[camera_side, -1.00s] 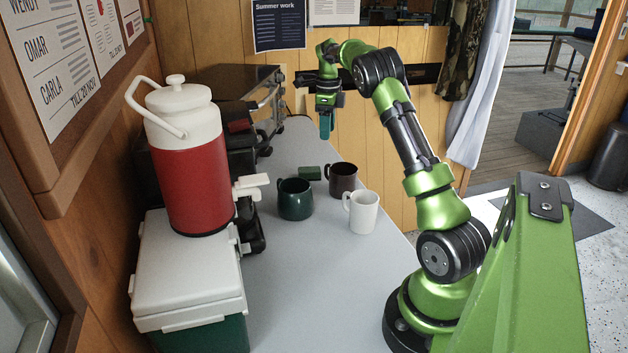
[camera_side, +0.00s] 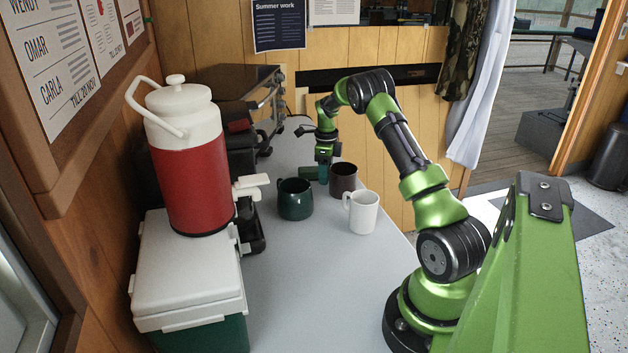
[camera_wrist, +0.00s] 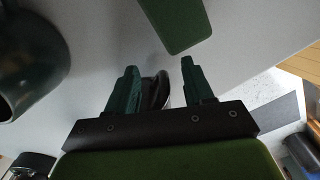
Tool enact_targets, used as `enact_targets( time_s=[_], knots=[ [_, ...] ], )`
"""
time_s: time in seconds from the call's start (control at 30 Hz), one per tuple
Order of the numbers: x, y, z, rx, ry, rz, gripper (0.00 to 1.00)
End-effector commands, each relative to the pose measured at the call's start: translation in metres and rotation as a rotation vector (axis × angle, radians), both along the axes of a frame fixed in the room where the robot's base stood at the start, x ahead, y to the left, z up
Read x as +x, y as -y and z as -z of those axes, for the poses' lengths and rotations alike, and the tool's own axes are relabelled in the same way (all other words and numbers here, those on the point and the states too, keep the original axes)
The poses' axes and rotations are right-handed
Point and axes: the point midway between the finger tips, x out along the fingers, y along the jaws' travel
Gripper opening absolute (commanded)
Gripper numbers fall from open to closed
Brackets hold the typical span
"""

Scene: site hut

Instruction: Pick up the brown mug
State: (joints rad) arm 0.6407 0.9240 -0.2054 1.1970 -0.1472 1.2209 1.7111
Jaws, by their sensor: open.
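The brown mug (camera_side: 344,177) stands upright on the grey table in the side view, behind the white mug and right of the dark green mug. My gripper (camera_side: 324,173) points down just left of it, at the mug's handle side, and partly hides it. In the wrist view my gripper (camera_wrist: 159,67) is open. A dark curved part, which looks like the brown mug's handle (camera_wrist: 159,90), shows between the fingers. The rest of the mug is hidden there by my gripper. I cannot tell whether a finger touches it.
A dark green mug (camera_side: 295,199) and a white mug (camera_side: 363,212) stand nearby. A green block (camera_wrist: 178,22) lies just beyond my fingertips. A red and white drinks jug (camera_side: 190,165) stands on a cool box (camera_side: 188,268) at left. The table's front is clear.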

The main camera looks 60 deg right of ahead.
Motion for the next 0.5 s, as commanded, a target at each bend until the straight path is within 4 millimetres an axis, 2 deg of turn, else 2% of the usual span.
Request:
enact_targets(
  time_s=[0.1,0.33,0.5],
  knots=[
    [0.0003,-0.0006,0.0083,0.001,0.001,-0.001,0.52],
    [0.0003,-0.0004,0.0087,0.0,0.001,-0.001,0.5],
    [0.0002,-0.0004,0.0085,0.0,0.001,-0.001,0.24]
  ],
)
